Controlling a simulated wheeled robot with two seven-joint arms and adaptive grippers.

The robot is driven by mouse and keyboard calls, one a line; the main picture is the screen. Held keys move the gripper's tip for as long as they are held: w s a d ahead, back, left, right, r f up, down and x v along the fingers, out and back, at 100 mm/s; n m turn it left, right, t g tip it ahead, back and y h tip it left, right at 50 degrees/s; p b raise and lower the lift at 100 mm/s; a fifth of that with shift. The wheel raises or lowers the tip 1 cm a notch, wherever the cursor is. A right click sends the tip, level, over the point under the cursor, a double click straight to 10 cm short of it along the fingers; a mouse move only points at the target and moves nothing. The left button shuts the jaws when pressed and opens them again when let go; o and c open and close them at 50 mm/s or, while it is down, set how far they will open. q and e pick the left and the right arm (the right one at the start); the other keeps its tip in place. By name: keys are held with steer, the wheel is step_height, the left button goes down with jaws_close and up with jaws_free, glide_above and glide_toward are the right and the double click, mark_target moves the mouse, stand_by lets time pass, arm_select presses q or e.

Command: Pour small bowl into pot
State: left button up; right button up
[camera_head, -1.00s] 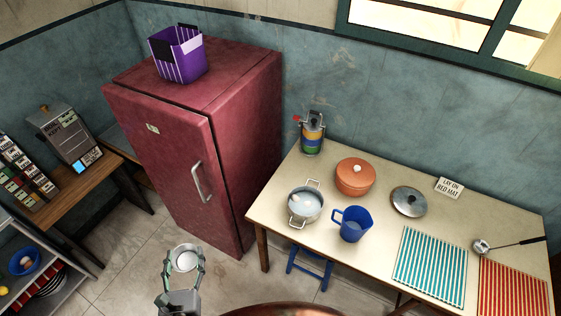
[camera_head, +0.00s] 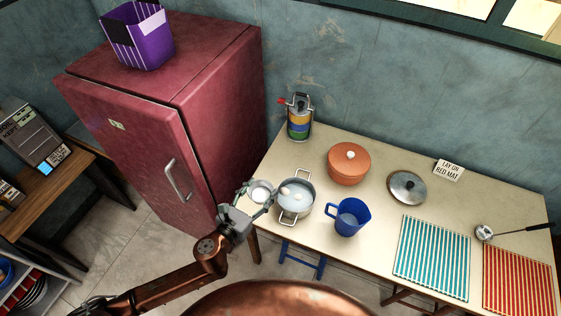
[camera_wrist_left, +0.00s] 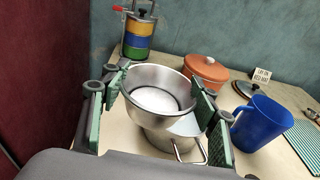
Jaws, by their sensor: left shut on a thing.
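The small bowl (camera_head: 260,192) is metal with white contents. My left gripper (camera_head: 257,194) is shut on it at the table's left edge, just left of the pot. In the left wrist view the small bowl (camera_wrist_left: 158,92) sits between the fingers (camera_wrist_left: 160,95), looks about upright, and overlaps the pot (camera_wrist_left: 180,140) behind and below it. The pot (camera_head: 296,204) is steel with two handles, stands on the table and holds whitish liquid with a pale item in it. My right gripper is not in view.
A blue jug (camera_head: 350,217) stands right of the pot. Behind are an orange lidded pot (camera_head: 348,165) and a stacked tin carrier (camera_head: 299,120). A lid (camera_head: 407,187), teal mat (camera_head: 432,262), red mat (camera_head: 517,280) and ladle (camera_head: 485,232) lie farther right. The fridge (camera_head: 225,110) stands left.

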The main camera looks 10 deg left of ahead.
arm_select(q)
steer(key=w+d+f+m+g+h+b, duration=0.2)
steer(key=w+m+h+b, duration=0.15)
steer(key=w, duration=0.45)
steer(key=w+d+f+m+g+h+b, duration=0.2)
steer(key=w+d+f+g+h+b, duration=0.15)
steer(key=w, duration=0.55)
steer(key=s+d+m+t, duration=0.1)
steer(key=m, duration=0.2)
steer(key=s+d+m+t+y, duration=0.1)
steer(key=s+m, duration=0.1)
steer(key=m, duration=0.2)
steer(key=s+d+f+m+t, duration=0.1)
steer(key=s+m, duration=0.1)
steer(key=m, duration=0.1)
steer(key=shift+m+y+p, duration=0.35)
steer(key=shift+y+p, duration=0.05)
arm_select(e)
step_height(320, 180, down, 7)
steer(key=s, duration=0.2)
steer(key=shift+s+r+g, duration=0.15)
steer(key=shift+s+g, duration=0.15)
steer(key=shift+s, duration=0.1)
arm_select(q)
steer(key=shift+s, duration=0.1)
